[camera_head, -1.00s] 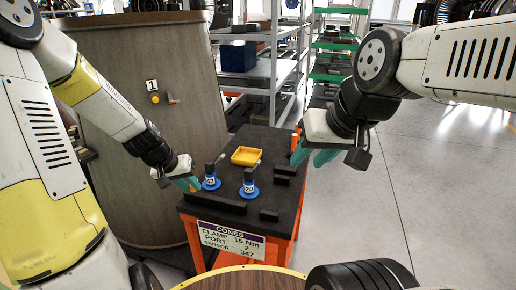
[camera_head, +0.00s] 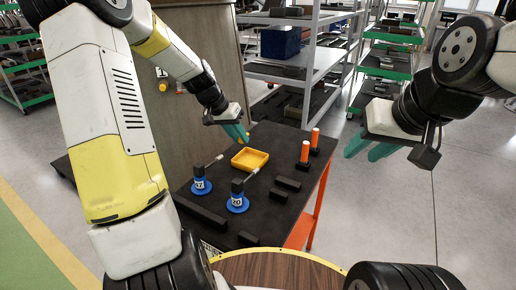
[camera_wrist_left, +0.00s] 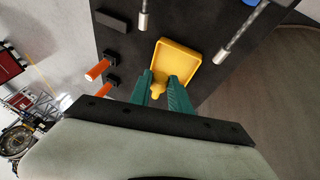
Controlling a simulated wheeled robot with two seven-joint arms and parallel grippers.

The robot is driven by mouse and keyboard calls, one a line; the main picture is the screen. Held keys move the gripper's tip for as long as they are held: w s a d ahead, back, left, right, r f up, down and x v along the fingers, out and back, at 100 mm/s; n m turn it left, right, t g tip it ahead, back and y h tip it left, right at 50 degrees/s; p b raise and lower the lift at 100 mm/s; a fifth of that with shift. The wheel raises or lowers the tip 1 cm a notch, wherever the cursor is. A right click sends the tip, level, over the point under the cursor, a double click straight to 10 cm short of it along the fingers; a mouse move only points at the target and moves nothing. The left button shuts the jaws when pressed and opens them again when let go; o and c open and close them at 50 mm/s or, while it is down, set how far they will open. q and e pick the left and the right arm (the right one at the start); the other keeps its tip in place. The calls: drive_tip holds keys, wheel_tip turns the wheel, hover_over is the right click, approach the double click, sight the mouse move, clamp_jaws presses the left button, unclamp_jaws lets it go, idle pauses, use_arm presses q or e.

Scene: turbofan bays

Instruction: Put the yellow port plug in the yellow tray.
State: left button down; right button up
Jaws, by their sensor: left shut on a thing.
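The yellow port plug (camera_wrist_left: 157,89) is between the fingertips of my left gripper (camera_wrist_left: 160,88) in the left wrist view. My left gripper (camera_head: 240,134) is shut on it at the far side of the yellow tray. The yellow tray (camera_head: 236,163) is shallow and looks empty, lying on the dark bench top; it also shows just beyond the fingertips in the left wrist view (camera_wrist_left: 182,50). The plug is hard to make out in the head view. My right gripper (camera_head: 370,149) is open and empty, right of the bench.
Two blue-based tools (camera_head: 199,184) (camera_head: 237,200) stand on the dark bench (camera_head: 270,222) in front of the tray. Two orange cylinders (camera_head: 304,151) (camera_head: 315,138) stand at its right in dark blocks. Low dark blocks (camera_head: 288,184) lie nearby. A curved brown panel (camera_head: 207,40) rises behind the left arm.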

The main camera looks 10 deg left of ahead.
use_arm(q)
drive_tip(key=shift+w+r, duration=0.4)
drive_tip(key=shift+w, duration=0.25)
drive_tip(key=shift+w+f+m, duration=0.1)
drive_tip(key=shift+f+m, duration=0.15)
drive_tip(key=shift+m, duration=0.05)
wheel_tip(320, 180, down, 9)
drive_tip(key=shift+f, duration=0.1)
drive_tip(key=shift+f, duration=0.35)
drive_tip(key=shift+f, duration=0.15)
drive_tip(key=shift+a, duration=0.1)
drive_tip(key=c, duration=1.2)
unclamp_jaws()
